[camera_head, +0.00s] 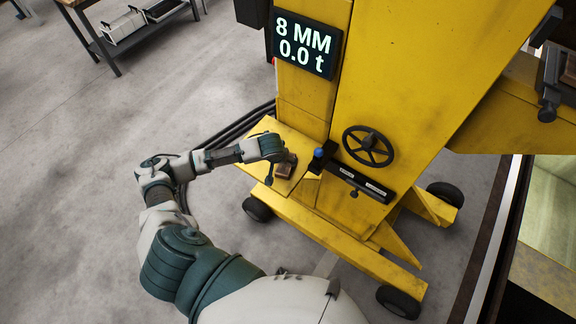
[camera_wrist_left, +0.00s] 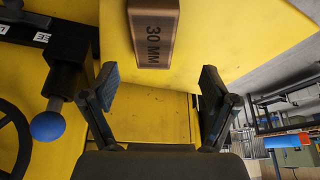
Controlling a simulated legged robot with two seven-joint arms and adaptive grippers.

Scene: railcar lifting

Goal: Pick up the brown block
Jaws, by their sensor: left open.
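The brown block (camera_head: 284,170) lies on a yellow shelf (camera_head: 257,171) on the side of the yellow lifting machine. In the left wrist view the block (camera_wrist_left: 153,35) shows the marking "30 MM" and is cut off by the top edge. My left gripper (camera_wrist_left: 158,82) is open, its fingers apart with nothing between them; the block appears beyond the fingertips, between their lines. In the head view my left gripper (camera_head: 278,168) is right at the block and partly covers it. My right gripper is not in view.
A lever with a blue knob (camera_head: 318,153) and a black handwheel (camera_head: 368,146) are right of the block. A display (camera_head: 307,43) reads "8 MM 0.0 t". Black cables (camera_head: 235,125) run behind my arm. A workbench (camera_head: 115,40) stands at the upper left.

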